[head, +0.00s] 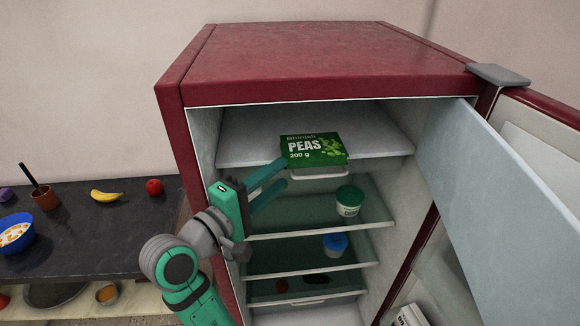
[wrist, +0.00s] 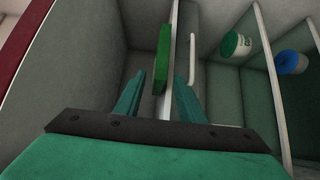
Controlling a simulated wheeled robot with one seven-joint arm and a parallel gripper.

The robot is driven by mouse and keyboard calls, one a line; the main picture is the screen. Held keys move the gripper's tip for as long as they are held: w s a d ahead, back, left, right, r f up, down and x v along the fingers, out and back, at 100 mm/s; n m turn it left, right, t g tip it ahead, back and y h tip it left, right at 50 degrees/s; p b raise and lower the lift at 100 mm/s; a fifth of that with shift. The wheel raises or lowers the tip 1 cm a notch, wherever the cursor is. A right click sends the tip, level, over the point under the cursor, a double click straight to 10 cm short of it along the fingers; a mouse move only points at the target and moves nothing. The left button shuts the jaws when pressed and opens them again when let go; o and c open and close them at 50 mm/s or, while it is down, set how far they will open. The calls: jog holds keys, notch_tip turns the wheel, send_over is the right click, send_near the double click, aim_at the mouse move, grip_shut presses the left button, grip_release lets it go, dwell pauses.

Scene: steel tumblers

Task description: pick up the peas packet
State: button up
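The peas packet (head: 313,151) is a green box marked "PEAS 200 g". It lies at the front of the upper fridge shelf, with its label showing in the head view. In the wrist view the packet (wrist: 164,60) shows as a narrow green slab, nearly edge-on. My gripper (head: 285,171) is in the fridge opening, just left of the packet. Its two teal fingers are apart, one on each side of the packet's near end in the wrist view (wrist: 160,77). Gaps show on both sides of the packet. I cannot tell how deep it sits between the fingers.
The upper shelf (head: 245,150) is otherwise bare. Lower shelves hold a green-lidded tub (head: 348,202) and a blue-lidded tub (head: 335,244). The open fridge door (head: 540,220) stands at right. A dark counter (head: 100,230) with a banana (head: 107,196) and a blue bowl (head: 15,233) is at left.

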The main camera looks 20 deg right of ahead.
aim_at(292, 164)
jog(key=shift+x, duration=1.8)
jog(key=shift+w, duration=0.1)
grip_shut()
notch_tip(292, 164, up, 2)
jog(key=shift+r, duration=0.25)
jog(key=s+a+r, duration=0.2)
jog(key=s+a, duration=0.1)
jog(key=a, duration=0.3)
jog(key=s+a+r, duration=0.3)
jog(key=s+a, duration=0.1)
jog(key=a, duration=0.2)
